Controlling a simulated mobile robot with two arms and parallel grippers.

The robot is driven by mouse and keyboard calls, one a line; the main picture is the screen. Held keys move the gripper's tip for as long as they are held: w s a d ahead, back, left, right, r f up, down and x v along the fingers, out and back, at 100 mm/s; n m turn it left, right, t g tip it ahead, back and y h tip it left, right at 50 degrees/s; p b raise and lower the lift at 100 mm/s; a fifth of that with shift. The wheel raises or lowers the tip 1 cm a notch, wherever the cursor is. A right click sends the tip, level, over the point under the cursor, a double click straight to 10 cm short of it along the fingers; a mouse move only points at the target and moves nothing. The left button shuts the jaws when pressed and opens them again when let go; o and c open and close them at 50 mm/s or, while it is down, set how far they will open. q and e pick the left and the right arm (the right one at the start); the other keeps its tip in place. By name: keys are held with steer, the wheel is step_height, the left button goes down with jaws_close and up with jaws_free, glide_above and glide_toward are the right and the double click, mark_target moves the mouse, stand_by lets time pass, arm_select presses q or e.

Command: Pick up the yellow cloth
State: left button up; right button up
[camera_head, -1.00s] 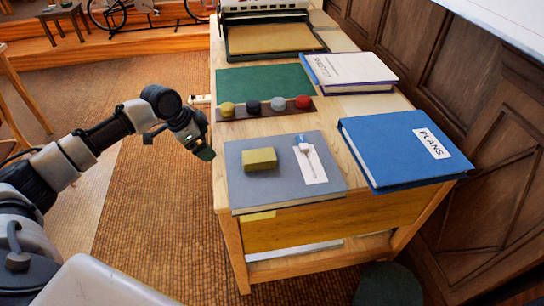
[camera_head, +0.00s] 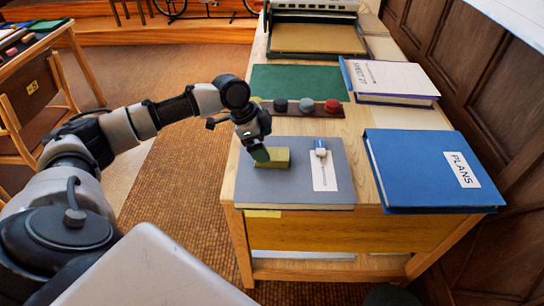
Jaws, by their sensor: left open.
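The yellow cloth (camera_head: 279,159) is a folded, olive-yellow, block-like pad. I cannot tell whether the fingers touch the cloth. My right gripper is not in view.
A white card with a blue-and-white item (camera_head: 321,152) lies just right of the cloth. A blue PLANS binder (camera_head: 410,165) is further right. Behind are a rack of round colored knobs (camera_head: 306,105), a green mat (camera_head: 290,80) and a white-covered book (camera_head: 390,77).

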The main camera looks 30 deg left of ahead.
mark_target(271, 154)
arm_select(q)
steer(key=x, duration=0.4)
steer(key=shift+w+f, duration=0.25)
steer(key=shift+f+p, duration=0.15)
steer(key=shift+p, duration=0.2)
steer(key=shift+c, duration=0.2)
steer(key=shift+s, duration=0.1)
steer(key=c, duration=1)
